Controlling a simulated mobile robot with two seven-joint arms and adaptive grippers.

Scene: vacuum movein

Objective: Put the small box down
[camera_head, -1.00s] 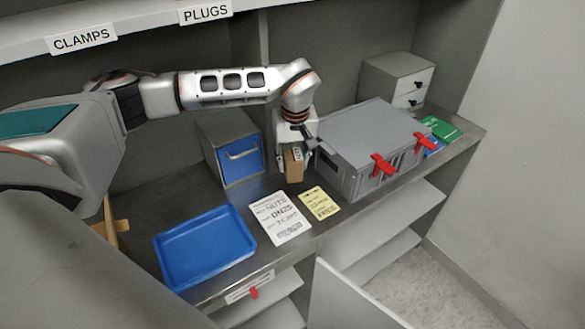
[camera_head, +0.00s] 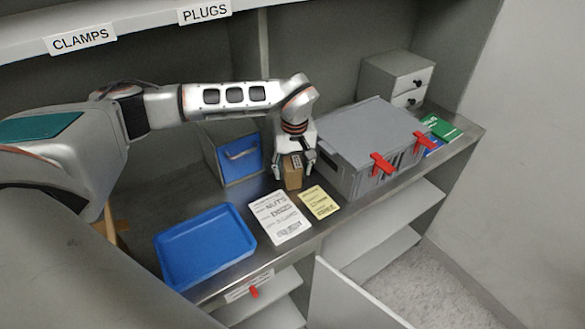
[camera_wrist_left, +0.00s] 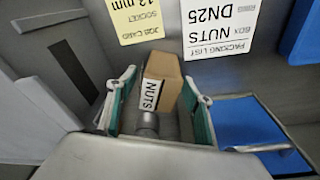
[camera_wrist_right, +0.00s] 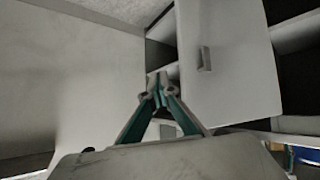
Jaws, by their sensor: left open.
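The small brown cardboard box (camera_head: 293,178) stands upright on the dark shelf top, between the blue-fronted bin and the grey case. Its white NUTS label (camera_wrist_left: 152,95) faces my left gripper in the left wrist view. My left gripper (camera_head: 293,168) points down over the box with one finger on each side. In the left wrist view its fingers (camera_wrist_left: 161,80) are apart; a gap shows at the left finger, while contact at the right one is unclear. My right gripper (camera_wrist_right: 156,90) shows only in the right wrist view, with its fingertips together and nothing visible between them.
The grey case (camera_head: 372,140) with red latches stands close right of my left gripper. The blue-fronted bin (camera_head: 241,158) is close left. A white packing list (camera_head: 280,218), a yellow card (camera_head: 318,203) and a blue tray (camera_head: 205,245) lie in front.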

